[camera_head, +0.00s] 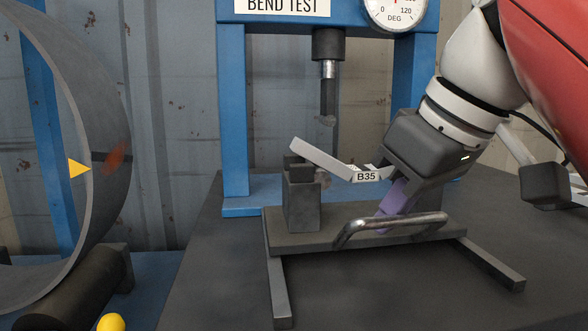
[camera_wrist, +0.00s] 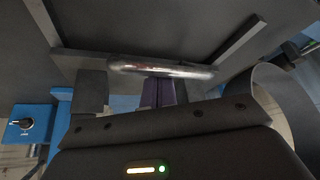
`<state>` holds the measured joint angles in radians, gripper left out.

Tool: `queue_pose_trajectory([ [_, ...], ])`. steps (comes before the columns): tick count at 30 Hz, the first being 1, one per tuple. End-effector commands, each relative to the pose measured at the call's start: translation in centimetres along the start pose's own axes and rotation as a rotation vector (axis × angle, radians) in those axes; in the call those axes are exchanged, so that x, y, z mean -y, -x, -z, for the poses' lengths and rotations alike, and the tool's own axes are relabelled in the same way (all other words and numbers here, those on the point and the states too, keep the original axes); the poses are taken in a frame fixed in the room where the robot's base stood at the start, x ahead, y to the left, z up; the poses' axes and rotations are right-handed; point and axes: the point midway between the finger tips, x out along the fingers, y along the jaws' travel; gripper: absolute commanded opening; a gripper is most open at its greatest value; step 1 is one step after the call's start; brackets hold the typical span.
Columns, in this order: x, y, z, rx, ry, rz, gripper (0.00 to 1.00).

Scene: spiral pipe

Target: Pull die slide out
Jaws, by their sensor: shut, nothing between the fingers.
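The die slide is a flat dark plate (camera_head: 330,238) on two rails in front of the blue press, with a die block (camera_head: 302,208) on its left. Its curved steel handle (camera_head: 395,226) stands at the front edge; the handle also crosses the wrist view (camera_wrist: 160,69). A bent metal strip (camera_head: 320,161) labelled B35 lies above the slide, its right end partly behind my gripper. My gripper (camera_head: 388,212) is shut and empty, pointing down. Its purple fingers (camera_wrist: 159,92) are just behind the handle bar, which hides their tips. I cannot tell whether they touch the bar.
The blue press frame (camera_head: 233,110) stands behind, its punch (camera_head: 328,95) hanging above the strip. One rail (camera_head: 278,290) runs forward at left, another (camera_head: 490,263) at right. A large grey ring (camera_head: 95,120) and a yellow ball (camera_head: 111,322) are at left. The dark table front is clear.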

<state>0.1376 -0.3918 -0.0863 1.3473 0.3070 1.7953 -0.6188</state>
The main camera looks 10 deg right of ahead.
Motion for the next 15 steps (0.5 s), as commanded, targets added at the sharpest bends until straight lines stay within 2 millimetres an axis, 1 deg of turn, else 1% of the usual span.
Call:
queue_pose_trajectory([
  [4,0.6,0.5,-0.9,0.0,0.0,0.0,0.0],
  [8,0.5,0.7,-0.6,0.001,0.0,0.0,0.0],
  [15,0.3,2.5,0.8,0.0,0.001,0.001,0.0],
])
